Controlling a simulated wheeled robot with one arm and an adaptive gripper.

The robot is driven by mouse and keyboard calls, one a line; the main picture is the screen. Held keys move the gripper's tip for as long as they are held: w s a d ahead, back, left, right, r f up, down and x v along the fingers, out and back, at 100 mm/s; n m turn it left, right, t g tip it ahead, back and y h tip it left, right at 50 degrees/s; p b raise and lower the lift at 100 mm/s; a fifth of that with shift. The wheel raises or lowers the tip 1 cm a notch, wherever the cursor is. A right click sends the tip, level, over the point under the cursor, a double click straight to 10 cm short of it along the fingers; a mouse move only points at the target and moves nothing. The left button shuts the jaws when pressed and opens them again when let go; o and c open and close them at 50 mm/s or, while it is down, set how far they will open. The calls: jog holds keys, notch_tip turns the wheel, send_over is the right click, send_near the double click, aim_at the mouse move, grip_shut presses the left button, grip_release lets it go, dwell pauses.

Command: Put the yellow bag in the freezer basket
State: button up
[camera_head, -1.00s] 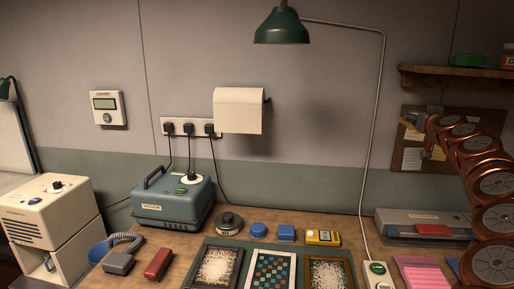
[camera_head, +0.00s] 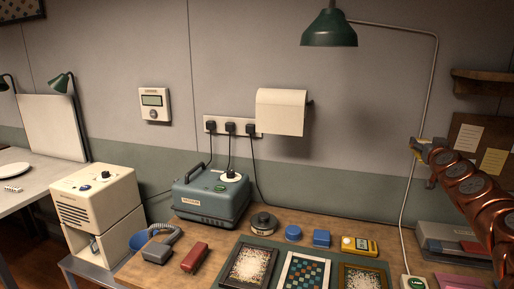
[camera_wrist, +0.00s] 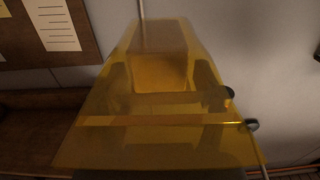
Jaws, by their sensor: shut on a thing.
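My gripper (camera_head: 417,148) is at the right in the head view, raised in front of the wall at the end of my copper-coloured arm. In the wrist view a translucent yellow bag (camera_wrist: 160,108) fills the middle, close to the camera, and my gripper is shut on it. A yellow bar with dark green round ends crosses it. In the head view only small yellow bits show by my gripper; the bag is hard to make out there. I cannot make out a freezer basket in either view.
A workbench (camera_head: 140,268) holds a blue-grey vacuum machine (camera_head: 205,203), framed panels and small blocks. A white appliance (camera_head: 95,210) stands left of it. A white table (camera_head: 30,195) with a plate (camera_head: 14,170) is at far left. A green lamp (camera_head: 329,30) hangs above.

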jog(key=w+a+f+n+y, duration=0.1)
jog(key=a+f, duration=0.2)
jog(key=a, duration=0.3)
jog(key=w+a+f+y, duration=0.1)
jog(key=a+f, duration=0.2)
jog(key=a, duration=0.3)
jog(key=w+a+f+n, duration=0.1)
jog(key=w+a+f, duration=0.1)
jog(key=a+f, duration=0.35)
jog(key=s+a+f+y, duration=0.1)
jog(key=s+a, duration=0.1)
jog(key=a, duration=0.7)
jog(key=s+a+f+n+y+p, duration=0.1)
jog(key=s+a+y, duration=0.1)
jog(key=a, duration=0.7)
jog(key=shift+t, duration=0.4)
